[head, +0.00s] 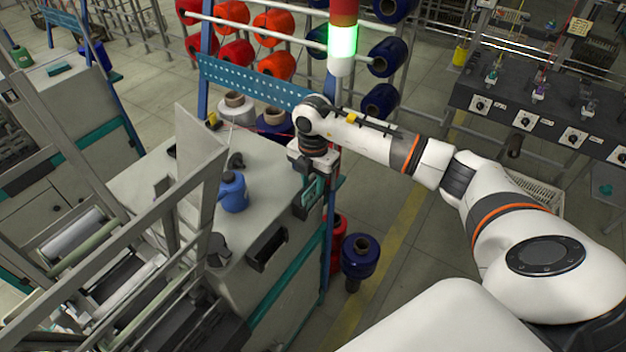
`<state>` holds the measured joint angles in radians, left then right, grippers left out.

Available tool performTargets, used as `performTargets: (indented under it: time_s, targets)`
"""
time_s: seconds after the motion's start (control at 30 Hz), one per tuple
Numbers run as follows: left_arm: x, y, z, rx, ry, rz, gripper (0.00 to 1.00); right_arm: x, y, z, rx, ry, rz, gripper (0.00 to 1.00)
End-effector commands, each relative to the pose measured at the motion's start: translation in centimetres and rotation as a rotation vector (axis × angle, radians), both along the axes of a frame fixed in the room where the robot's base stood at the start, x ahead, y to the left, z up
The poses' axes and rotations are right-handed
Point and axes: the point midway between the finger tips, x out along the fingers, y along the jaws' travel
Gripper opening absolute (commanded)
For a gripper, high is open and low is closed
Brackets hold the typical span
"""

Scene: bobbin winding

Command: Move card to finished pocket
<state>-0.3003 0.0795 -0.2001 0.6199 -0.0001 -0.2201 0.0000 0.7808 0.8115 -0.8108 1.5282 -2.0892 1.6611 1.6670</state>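My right gripper (308,200) points down at the right end of the grey machine (265,170), near a blue upright. Its fingers are small and dark against the machine's edge, and I cannot tell whether they are open or shut, or whether a card is between them. No card can be made out clearly. A dark open pocket (268,250) is on the machine's front right edge, below and left of the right gripper; I cannot tell whether it is the finished pocket. My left gripper is not in view.
A lit green and red signal lamp (342,45) rises behind my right wrist. Red and blue bobbins hang on a rack (270,35) behind. A dark blue spool (359,256) is beside the machine. Floor to the right is partly clear.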

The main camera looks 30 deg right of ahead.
Motion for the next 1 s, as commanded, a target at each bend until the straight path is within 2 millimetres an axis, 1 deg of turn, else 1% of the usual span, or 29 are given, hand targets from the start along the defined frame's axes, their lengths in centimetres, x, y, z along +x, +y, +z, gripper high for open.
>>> performTargets:
  time_s: [0.23, 0.37, 0.47, 0.7, 0.8, 0.9, 1.0]
  targets:
    - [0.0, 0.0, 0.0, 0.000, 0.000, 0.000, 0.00, 0.0, 0.0, 0.0, 0.000, 0.000, 0.000, 0.30]
    - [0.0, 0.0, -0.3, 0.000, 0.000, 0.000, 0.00, 0.1, 0.0, 0.8, 0.000, -0.002, -0.001, 0.30]
    - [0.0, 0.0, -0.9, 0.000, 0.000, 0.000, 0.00, 0.1, 0.0, 2.4, 0.000, -0.005, 0.001, 0.30]
    - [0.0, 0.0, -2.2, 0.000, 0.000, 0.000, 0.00, 0.2, 0.0, 7.5, 0.000, -0.006, 0.000, 0.30]
    - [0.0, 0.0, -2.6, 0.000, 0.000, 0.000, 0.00, 0.1, 0.0, 9.4, 0.000, -0.004, 0.000, 0.30]
    - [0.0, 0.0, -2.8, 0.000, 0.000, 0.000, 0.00, 0.1, 0.0, 10.8, 0.000, -0.003, -0.001, 0.30]
    - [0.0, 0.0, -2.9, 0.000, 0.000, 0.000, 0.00, 0.0, 0.0, 11.6, 0.000, -0.001, 0.000, 0.30]
